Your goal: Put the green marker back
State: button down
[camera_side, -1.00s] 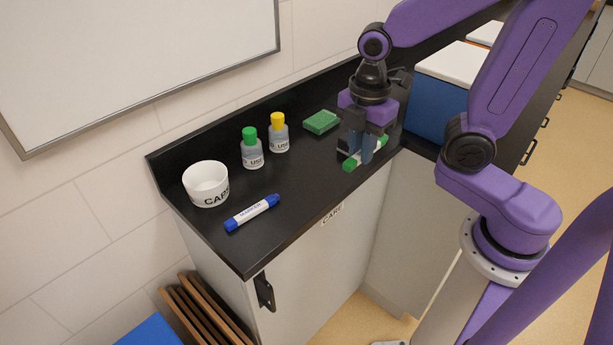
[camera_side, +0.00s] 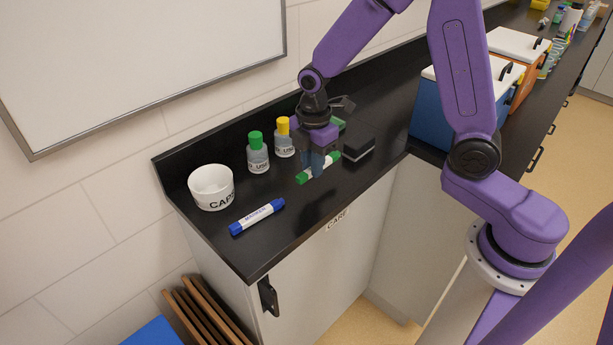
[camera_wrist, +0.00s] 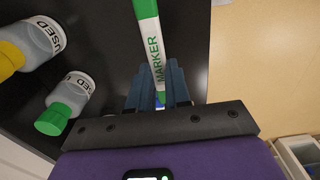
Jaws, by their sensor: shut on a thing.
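The green marker (camera_side: 304,177) has a white barrel and green ends. My gripper (camera_side: 317,167) is shut around its middle, and the marker lies crosswise between the fingers. I cannot tell from the side view how far it is above the black counter. In the wrist view the marker (camera_wrist: 152,40) shows its "MARKER" lettering and runs up from between my gripper's fingers (camera_wrist: 158,92). A blue marker (camera_side: 257,217) lies on the counter near the front left, apart from my gripper.
A white cup (camera_side: 212,188) stands at the left. Two labelled bottles, green-capped (camera_side: 258,154) and yellow-capped (camera_side: 284,138), stand close behind my gripper. A blue box (camera_side: 432,108) stands right. The counter's front middle is clear.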

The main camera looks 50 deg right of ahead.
aim_at(306, 188)
jog(key=shift+w+a+f, duration=0.2)
jog(key=shift+w+f, duration=0.6)
jog(key=shift+f, duration=1.65)
jog(key=shift+f, duration=0.15)
jog(key=c, duration=1.1)
grip_release()
notch_tip(306, 188, up, 12)
jog(key=shift+r, duration=0.2)
jog(key=s+d+m, duration=0.1)
jog(key=s, duration=0.8)
jog(key=s+r+m, duration=0.1)
jog(key=s+m, duration=0.1)
jog(key=s, duration=0.6)
jog(key=s+d+m, duration=0.1)
jog(key=s+m, duration=0.1)
jog(key=s, duration=0.7)
jog(key=shift+s+d+r, duration=0.25)
jog(key=shift+s+d, duration=0.05)
jog(key=shift+d, duration=0.05)
